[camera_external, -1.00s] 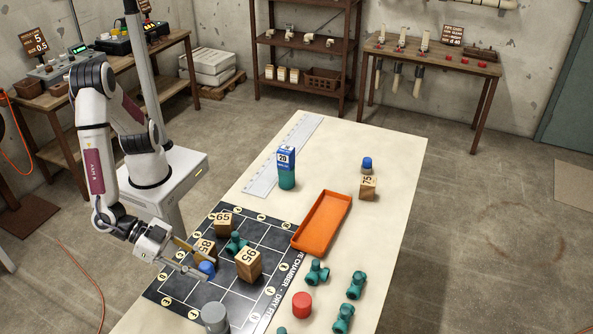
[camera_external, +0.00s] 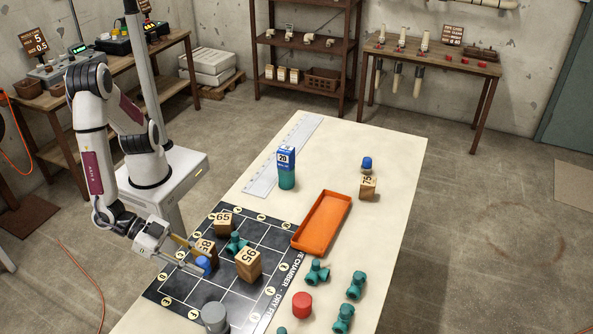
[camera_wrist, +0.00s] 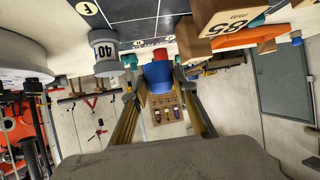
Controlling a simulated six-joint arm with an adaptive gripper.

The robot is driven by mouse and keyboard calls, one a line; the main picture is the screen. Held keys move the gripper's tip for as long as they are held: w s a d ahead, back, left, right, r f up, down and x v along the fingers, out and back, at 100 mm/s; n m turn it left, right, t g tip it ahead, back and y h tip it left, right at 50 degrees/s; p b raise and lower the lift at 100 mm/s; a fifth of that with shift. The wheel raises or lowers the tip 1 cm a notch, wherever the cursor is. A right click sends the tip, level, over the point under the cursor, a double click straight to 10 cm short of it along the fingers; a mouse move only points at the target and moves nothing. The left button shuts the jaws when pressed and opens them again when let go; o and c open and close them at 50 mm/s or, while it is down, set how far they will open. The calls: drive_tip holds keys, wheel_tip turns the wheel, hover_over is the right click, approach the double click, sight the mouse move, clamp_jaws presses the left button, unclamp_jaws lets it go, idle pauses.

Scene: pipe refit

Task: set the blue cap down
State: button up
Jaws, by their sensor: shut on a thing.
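The blue cap (camera_external: 204,264) is between the fingers of my gripper (camera_external: 202,261), over the left part of the dark gridded mat (camera_external: 178,286). My gripper is shut on it. In the wrist view the blue cap (camera_wrist: 158,76) sits between the two fingers (camera_wrist: 157,84), its far side hidden. It appears slightly above the mat, but the gap is hard to judge. The wooden block marked 85 (camera_external: 207,247) stands close behind the cap.
Wooden blocks marked 95 (camera_external: 248,265) and 65 (camera_external: 222,223) and a green fitting (camera_external: 237,242) stand on the mat. A grey cylinder (camera_external: 214,318) is at its front edge. An orange tray (camera_external: 322,222) lies to the right. Several mat cells are clear.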

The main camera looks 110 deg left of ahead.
hover_over(205, 289)
drive_tip(key=shift+w+f, duration=0.1)
drive_tip(key=shift+f, duration=2.75)
drive_tip(key=shift+f, duration=2.1)
drive_tip(key=shift+f, duration=0.1)
drive_tip(key=o, duration=0.8)
drive_tip(key=shift+r, duration=0.2)
drive_tip(key=shift+v, duration=5.95)
